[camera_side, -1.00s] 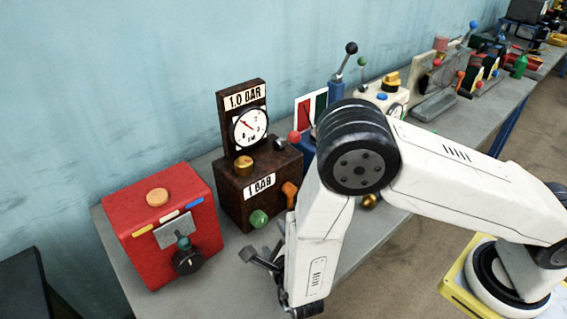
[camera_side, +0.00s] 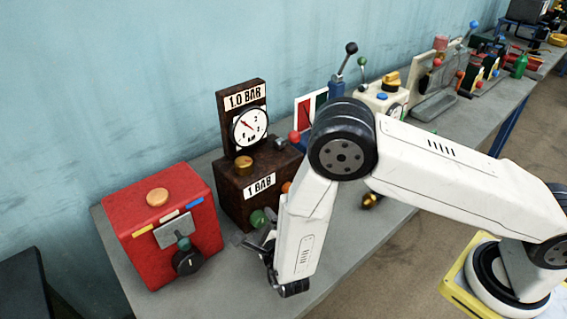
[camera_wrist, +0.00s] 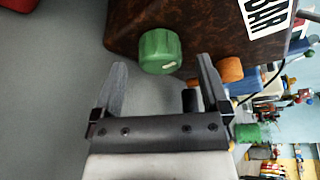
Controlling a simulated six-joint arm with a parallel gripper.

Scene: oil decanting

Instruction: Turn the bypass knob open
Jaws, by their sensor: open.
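A brown box (camera_side: 232,189) carries a "1 BAR" label and a gauge panel (camera_side: 233,106) marked "1.0 BAR". A green knob (camera_side: 257,217) with a pale mark sticks out low on its front. The knob also shows in the wrist view (camera_wrist: 160,50), just beyond the fingertips. No label saying bypass is legible. My gripper (camera_wrist: 160,70) is open, with one finger to each side of the green knob in that view; I see no contact. In the side view my gripper (camera_side: 256,240) is just in front of the knob and partly covers it.
An orange knob (camera_wrist: 230,69) sits close beside the right finger, partly hidden in the side view. A red box (camera_side: 140,235) with a black knob (camera_side: 187,262) stands left. Other lever and valve units line the bench to the right. Grey bench (camera_side: 130,290) in front is clear.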

